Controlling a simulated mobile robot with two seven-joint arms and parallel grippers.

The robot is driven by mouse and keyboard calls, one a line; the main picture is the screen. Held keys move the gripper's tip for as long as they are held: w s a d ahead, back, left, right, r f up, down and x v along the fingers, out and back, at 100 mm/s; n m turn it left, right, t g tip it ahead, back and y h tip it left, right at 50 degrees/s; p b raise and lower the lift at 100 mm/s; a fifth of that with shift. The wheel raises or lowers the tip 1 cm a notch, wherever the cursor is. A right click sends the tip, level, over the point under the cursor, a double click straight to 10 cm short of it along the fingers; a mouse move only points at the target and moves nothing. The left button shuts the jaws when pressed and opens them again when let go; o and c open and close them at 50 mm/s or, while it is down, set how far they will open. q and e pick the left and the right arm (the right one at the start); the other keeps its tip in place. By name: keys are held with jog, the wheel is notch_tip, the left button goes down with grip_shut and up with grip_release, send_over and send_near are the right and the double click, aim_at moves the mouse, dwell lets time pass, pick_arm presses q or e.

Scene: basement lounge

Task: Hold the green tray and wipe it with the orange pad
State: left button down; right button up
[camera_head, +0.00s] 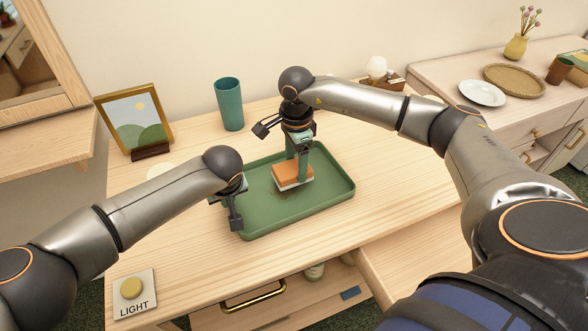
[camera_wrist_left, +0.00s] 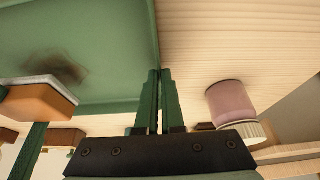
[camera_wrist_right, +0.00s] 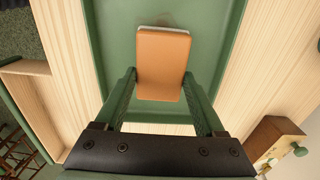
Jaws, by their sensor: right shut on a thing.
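The green tray (camera_head: 325,204) lies on the wooden table. A dark smudge shows on its floor in the left wrist view (camera_wrist_left: 60,70). The orange pad (camera_head: 288,174), with a pale underside, is down at the tray floor, beside the smudge; exact contact is hard to tell. My right gripper (camera_wrist_right: 160,85) points down and is shut on the pad's sides. My left gripper (camera_wrist_left: 157,75) is at the tray's left rim, its fingers close together with the rim between them. In the head view the left forearm partly covers this gripper.
A teal cup (camera_head: 229,104) and a framed picture (camera_head: 136,121) stand behind the tray. A lilac jar (camera_wrist_left: 232,102) stands near the left gripper. A light switch plate (camera_head: 134,293) is at front left. An open drawer (camera_head: 250,305) lies below the front edge.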

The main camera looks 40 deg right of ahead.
aim_at(283, 171)
jog(key=shift+r, duration=2.4)
jog(key=shift+f, duration=0.1)
jog(key=shift+f, duration=3.45)
jog(key=shift+a+f, duration=0.25)
jog(key=shift+f, duration=0.35)
jog(key=shift+c, duration=0.6)
jog(key=shift+w+a, duration=0.1)
jog(key=shift+a, duration=0.25)
jog(key=shift+c, duration=0.7)
jog(key=shift+w+a, duration=0.2)
jog(key=shift+a, duration=0.95)
jog(key=shift+s+d, duration=0.15)
jog(key=shift+d, duration=0.75)
jog(key=shift+s+d, duration=0.15)
jog(key=shift+d, duration=0.7)
notch_tip(283, 171, up, 2)
jog(key=shift+w+r, duration=0.1)
jog(key=shift+r, duration=3.05)
